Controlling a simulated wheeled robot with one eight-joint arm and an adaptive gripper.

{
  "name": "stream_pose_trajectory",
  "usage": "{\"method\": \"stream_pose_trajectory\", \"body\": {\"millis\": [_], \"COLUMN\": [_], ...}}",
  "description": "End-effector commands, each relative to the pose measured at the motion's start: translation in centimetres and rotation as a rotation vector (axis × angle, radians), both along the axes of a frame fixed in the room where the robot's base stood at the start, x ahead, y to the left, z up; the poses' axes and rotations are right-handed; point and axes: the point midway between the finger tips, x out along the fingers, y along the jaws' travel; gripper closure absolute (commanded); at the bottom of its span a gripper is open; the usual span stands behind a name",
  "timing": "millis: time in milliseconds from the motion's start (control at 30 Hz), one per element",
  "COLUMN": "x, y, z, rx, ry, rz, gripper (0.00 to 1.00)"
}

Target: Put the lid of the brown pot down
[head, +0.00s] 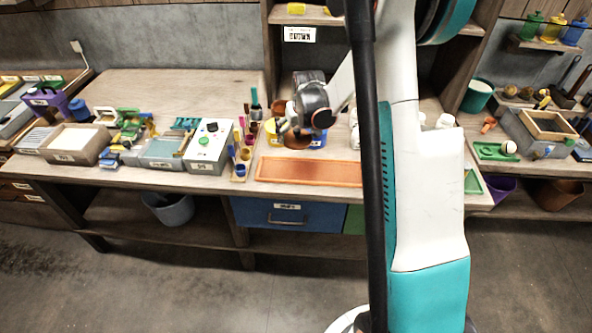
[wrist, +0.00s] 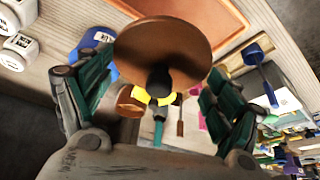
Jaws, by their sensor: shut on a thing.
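The brown round lid (wrist: 160,45) is held by its dark knob in my gripper (wrist: 158,82), its disc filling the upper middle of the wrist view. My gripper's fingers are closed at the knob. In the head view my gripper (head: 290,126) hangs over the cluster of pots at the back of the bench, with the brown lid (head: 297,141) just under it. A brown object (wrist: 130,101), perhaps the pot, shows partly behind the lid in the wrist view. I cannot tell how far the lid is above the bench.
A blue pot (wrist: 97,41) stands close on the left in the wrist view, with white jars (wrist: 20,47) beyond. An orange tray (head: 308,171) lies along the bench's front edge. A narrow rack of coloured tools (head: 241,160) and a grey control box (head: 207,146) stand left.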

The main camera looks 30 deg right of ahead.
Motion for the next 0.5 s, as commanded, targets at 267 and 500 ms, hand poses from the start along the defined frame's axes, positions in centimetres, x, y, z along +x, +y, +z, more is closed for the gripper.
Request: {"method": "stream_pose_trajectory", "body": {"millis": [267,500], "x": [0.0,0.0], "y": [0.0,0.0], "z": [-7.1,-10.1], "rx": [0.000,0.000], "ry": [0.000,0.000], "rz": [0.000,0.000], "gripper": [0.40,0.40]}}
